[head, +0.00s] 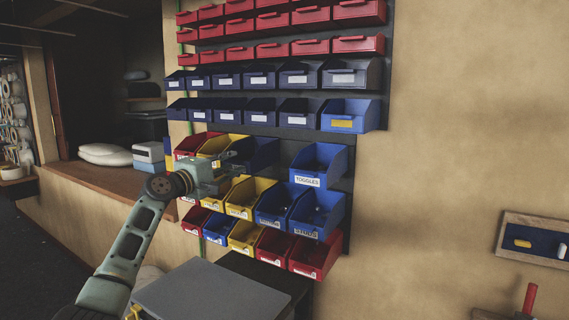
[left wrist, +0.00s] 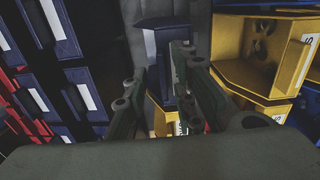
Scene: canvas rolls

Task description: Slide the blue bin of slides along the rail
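Several blue bins hang on the wall rack. One blue bin (head: 322,160) reads "TOGGLES". Below it are two more blue bins, one on the right (head: 318,212) and one on the left (head: 273,205), with labels too small to read surely. A dark blue bin (head: 258,152) hangs left of the toggles bin, its label not visible. I cannot tell which bin holds slides. My left gripper (head: 229,164) is just in front of the dark blue bin's left side, fingers apart. In the left wrist view, a dark blue bin (left wrist: 168,55) shows beyond the gap between the fingers (left wrist: 165,100). My right gripper is not in view.
Yellow bins (head: 248,194) sit below my left gripper, and one (left wrist: 262,55) is close on the right in the wrist view. Red bins (head: 316,257) hang at the bottom. A grey-topped table (head: 212,295) stands below. A framed board (head: 535,240) hangs at right.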

